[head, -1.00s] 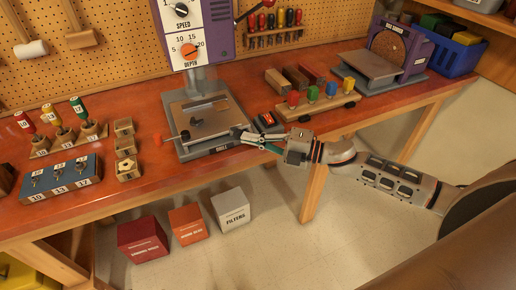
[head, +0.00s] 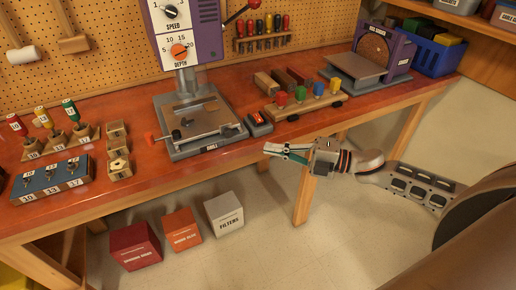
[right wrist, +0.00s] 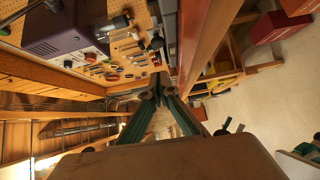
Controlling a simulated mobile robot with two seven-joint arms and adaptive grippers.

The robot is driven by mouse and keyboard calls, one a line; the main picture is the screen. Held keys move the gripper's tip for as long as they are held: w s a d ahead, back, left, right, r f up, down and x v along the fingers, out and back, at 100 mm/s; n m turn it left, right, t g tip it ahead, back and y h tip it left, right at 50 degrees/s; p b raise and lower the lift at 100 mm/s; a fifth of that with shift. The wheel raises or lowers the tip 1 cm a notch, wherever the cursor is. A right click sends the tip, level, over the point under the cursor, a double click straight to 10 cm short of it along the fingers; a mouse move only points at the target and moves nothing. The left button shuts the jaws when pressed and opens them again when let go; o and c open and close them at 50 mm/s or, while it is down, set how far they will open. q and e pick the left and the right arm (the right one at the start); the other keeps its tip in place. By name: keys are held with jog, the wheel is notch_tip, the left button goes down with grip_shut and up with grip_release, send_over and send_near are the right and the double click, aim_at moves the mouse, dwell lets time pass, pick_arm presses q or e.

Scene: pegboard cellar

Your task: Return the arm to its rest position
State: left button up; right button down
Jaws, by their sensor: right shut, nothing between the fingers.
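My right gripper (head: 272,150) is shut and empty. In the head view it hangs in front of the workbench's front edge, apart from the bench, with its arm coming in from the right. In the right wrist view its two dark green fingers (right wrist: 157,92) meet at their tips.
Red (head: 135,247), orange (head: 182,228) and grey (head: 224,215) boxes sit on the floor below. Floor to the right is clear.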

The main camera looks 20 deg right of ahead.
jog(key=shift+v, duration=1.15)
jog(key=s+a+f+m+h, duration=0.2)
jog(key=s+f+m, duration=0.3)
jog(key=f+m, duration=0.3)
jog(key=s+a+f+m+h, duration=0.3)
jog(key=s+f+m+h, duration=0.2)
jog(key=f, duration=0.6)
jog(key=s+a+f+m+h, duration=0.3)
jog(key=s+f+m, duration=0.3)
jog(key=f+m, duration=0.3)
jog(key=shift+s+a+f+m+h, duration=0.3)
jog(key=shift+m+h, duration=0.2)
jog(key=shift+m, duration=0.3)
